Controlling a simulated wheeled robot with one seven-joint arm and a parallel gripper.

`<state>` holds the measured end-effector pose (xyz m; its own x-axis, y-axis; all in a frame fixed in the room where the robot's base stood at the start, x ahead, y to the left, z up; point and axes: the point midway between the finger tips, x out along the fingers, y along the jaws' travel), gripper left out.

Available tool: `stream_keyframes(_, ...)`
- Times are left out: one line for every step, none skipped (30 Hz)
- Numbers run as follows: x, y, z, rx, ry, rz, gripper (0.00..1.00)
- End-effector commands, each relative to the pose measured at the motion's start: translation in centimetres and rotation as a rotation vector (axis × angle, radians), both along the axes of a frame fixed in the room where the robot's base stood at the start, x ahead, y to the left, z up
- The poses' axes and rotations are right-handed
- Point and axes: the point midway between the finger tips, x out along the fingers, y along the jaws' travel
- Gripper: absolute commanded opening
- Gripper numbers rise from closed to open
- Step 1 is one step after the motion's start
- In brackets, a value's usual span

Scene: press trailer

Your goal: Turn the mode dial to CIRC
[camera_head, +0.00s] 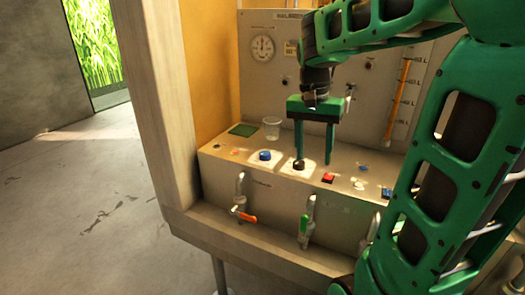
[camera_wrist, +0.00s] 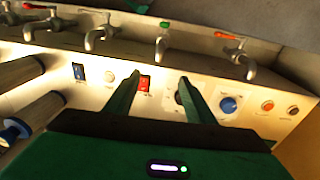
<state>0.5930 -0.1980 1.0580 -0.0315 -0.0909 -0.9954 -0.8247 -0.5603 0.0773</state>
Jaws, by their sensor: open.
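My gripper (camera_head: 314,160) is open and empty, its fingers pointing down just above the console top. A small dark knob (camera_head: 299,165), which may be the mode dial, sits by the left fingertip. In the wrist view this knob (camera_wrist: 180,97) is partly hidden by the right finger of my gripper (camera_wrist: 160,79). A larger blue knob (camera_head: 264,155) is to its left in the head view; it also shows in the wrist view (camera_wrist: 229,104). I cannot read the labels, the CIRC mark or the dial's pointer, nor tell whether a finger touches the knob.
A red rocker switch (camera_head: 328,177) sits close to the right of the dark knob. A clear cup (camera_head: 272,129) and a green pad (camera_head: 243,130) are at the back left. Taps (camera_head: 306,222) line the console front. A gauge (camera_head: 262,48) is on the back panel.

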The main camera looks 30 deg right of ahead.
Motion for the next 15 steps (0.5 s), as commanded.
stream_keyframes(2.9, 0.1, 0.6, -0.002, -0.005, -0.05, 0.49)
stream_keyframes(4.5, 0.3, 0.9, -0.001, -0.008, -0.084, 0.49)
stream_keyframes(6.5, 0.6, 1.3, 0.002, -0.013, -0.126, 0.49)
stream_keyframes(8.0, 0.8, 1.6, 0.005, -0.018, -0.157, 0.49)
stream_keyframes(9.3, 1.1, 1.8, 0.01, -0.022, -0.188, 0.49)
stream_keyframes(11.1, 1.4, 2.0, 0.018, -0.027, -0.228, 0.49)
stream_keyframes(12.3, 1.7, 2.2, 0.023, -0.031, -0.255, 0.49)
stream_keyframes(13.4, 1.9, 2.3, 0.03, -0.035, -0.283, 0.49)
stream_keyframes(14.7, 2.2, 2.4, 0.039, -0.038, -0.317, 0.49)
stream_keyframes(15.6, 2.4, 2.5, 0.046, -0.041, -0.339, 0.49)
stream_keyframes(16.4, 2.6, 2.6, 0.052, -0.043, -0.36, 0.49)
stream_keyframes(17.3, 2.9, 2.6, 0.06, -0.045, -0.384, 0.49)
stream_keyframes(17.8, 3.0, 2.7, 0.065, -0.047, -0.4, 0.49)
stream_keyframes(18.3, 3.1, 2.7, 0.069, -0.047, -0.414, 0.49)
stream_keyframes(18.8, 3.3, 2.8, 0.075, -0.048, -0.427, 0.49)
